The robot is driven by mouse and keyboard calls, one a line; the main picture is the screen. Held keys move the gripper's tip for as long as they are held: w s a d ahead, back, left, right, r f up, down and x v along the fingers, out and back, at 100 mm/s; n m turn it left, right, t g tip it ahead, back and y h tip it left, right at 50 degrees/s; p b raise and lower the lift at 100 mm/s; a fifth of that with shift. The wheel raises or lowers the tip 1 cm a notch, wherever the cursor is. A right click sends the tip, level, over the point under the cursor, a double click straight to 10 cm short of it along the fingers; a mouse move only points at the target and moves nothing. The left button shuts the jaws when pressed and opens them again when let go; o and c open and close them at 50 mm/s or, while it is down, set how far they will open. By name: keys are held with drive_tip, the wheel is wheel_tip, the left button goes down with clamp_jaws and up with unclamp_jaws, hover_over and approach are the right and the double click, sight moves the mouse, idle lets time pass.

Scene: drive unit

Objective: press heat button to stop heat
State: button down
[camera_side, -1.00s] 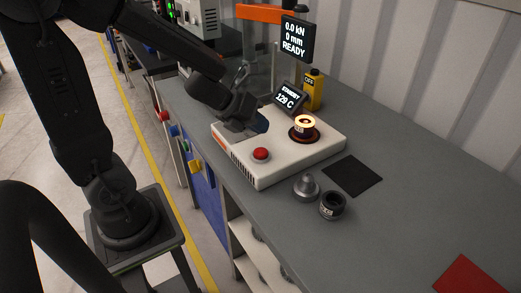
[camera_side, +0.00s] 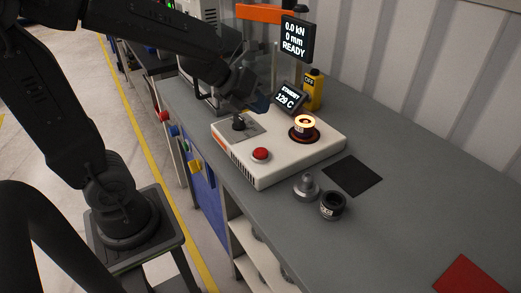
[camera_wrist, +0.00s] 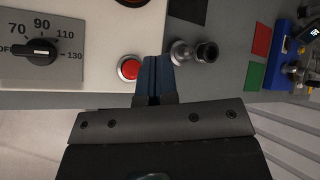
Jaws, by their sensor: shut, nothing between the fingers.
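The white heating unit (camera_side: 290,160) stands on the grey bench, with a round red button (camera_side: 260,154) on its near front corner. The red button also shows in the wrist view (camera_wrist: 130,68), just left of my fingertips. A black dial (camera_side: 238,123) sits on a grey plate; its OFF to 130 scale shows in the wrist view (camera_wrist: 40,50). A bright ring-shaped part (camera_side: 305,122) glows on the heater. The small display (camera_side: 289,98) reads STANDBY, 129 C. My gripper (camera_side: 262,104) is shut and empty, raised above the back of the unit; its blue fingers show in the wrist view (camera_wrist: 153,75).
A metal cone-shaped part (camera_side: 306,188) and a dark ring (camera_side: 332,205) stand in front of the unit. A black mat (camera_side: 352,175) lies to the right. Another display (camera_side: 295,39) reads 0.0 kN, 0 mm, READY.

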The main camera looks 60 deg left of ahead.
wheel_tip(320, 180, up, 7)
idle(0.6)
